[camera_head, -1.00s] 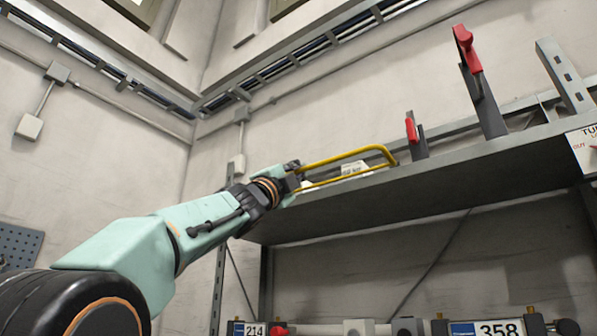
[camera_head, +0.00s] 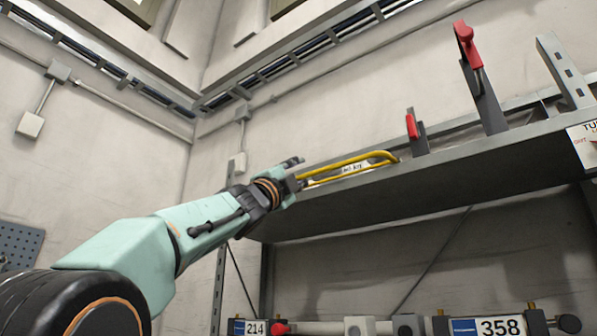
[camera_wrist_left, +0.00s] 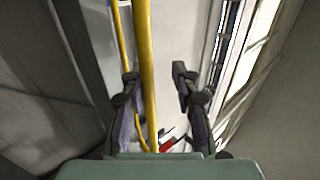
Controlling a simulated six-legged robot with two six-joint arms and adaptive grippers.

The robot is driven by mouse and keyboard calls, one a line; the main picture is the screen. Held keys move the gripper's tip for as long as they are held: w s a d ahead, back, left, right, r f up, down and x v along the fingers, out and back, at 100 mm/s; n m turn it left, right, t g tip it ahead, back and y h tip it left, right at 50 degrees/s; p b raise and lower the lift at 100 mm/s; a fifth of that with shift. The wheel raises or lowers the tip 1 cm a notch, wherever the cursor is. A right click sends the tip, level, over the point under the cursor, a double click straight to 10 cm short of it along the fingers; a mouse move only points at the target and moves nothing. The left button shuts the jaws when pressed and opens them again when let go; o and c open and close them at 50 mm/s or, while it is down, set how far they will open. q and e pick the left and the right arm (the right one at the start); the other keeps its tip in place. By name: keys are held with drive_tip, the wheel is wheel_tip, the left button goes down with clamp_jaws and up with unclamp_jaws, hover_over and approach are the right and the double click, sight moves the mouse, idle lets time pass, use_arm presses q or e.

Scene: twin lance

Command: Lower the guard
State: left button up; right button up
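The guard is a yellow tubular frame (camera_head: 345,162) at the left end of the high grey shelf. It lies at a low angle, nearly along the shelf edge. My left gripper (camera_head: 296,172) is at the guard's left end. In the left wrist view, the left gripper's fingers (camera_wrist_left: 155,75) are apart, and the yellow bar (camera_wrist_left: 147,60) passes between them, closer to the left finger. A second yellow tube (camera_wrist_left: 120,45) runs further left. Whether a finger touches the bar is unclear. My right gripper is not in view.
A white label (camera_head: 352,168) sits behind the guard. Along the shelf (camera_head: 400,203) stand a small red-handled lever (camera_head: 411,126) and a taller one (camera_head: 467,45). A white sign (camera_head: 585,146) is at far right.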

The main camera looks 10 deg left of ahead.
use_arm(q)
drive_tip(key=shift+s+r, duration=0.15)
drive_tip(key=shift+s+f, duration=0.1)
drive_tip(key=shift+f, duration=0.1)
drive_tip(key=v, duration=0.7)
idle(0.8)
